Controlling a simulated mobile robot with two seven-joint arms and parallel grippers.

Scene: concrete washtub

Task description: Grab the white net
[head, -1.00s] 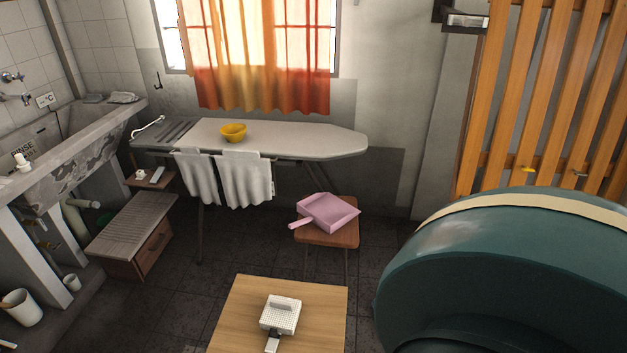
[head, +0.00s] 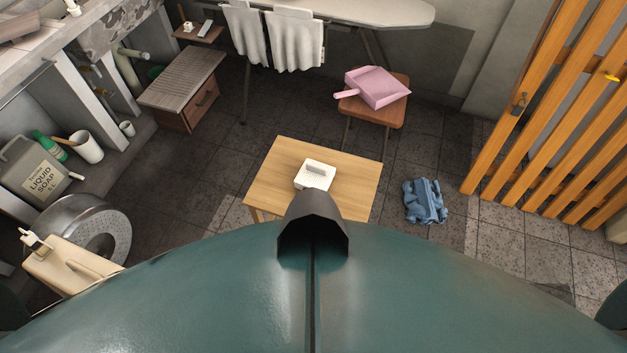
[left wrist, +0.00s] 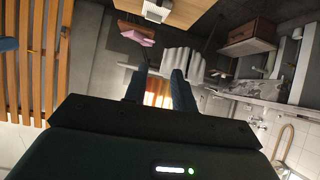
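A white item (head: 315,175) with a raised part on top lies on the small wooden table (head: 352,200) in the head view; it looks like the white net, but its mesh is hard to make out now. It also shows near the top of the left wrist view (left wrist: 156,10), where the picture is upside down. My left gripper (left wrist: 158,82) is open and empty in that view, with its two dark fingers apart, well away from the table. My right gripper is in neither current view.
A stool (head: 382,112) bearing a pink dustpan (head: 378,87) stands behind the table. Blue cloth (head: 425,201) lies on the floor to the right. A wooden slatted screen (head: 540,110) bounds the right; a metal drum (head: 85,225) and soap jug (head: 35,175) stand left.

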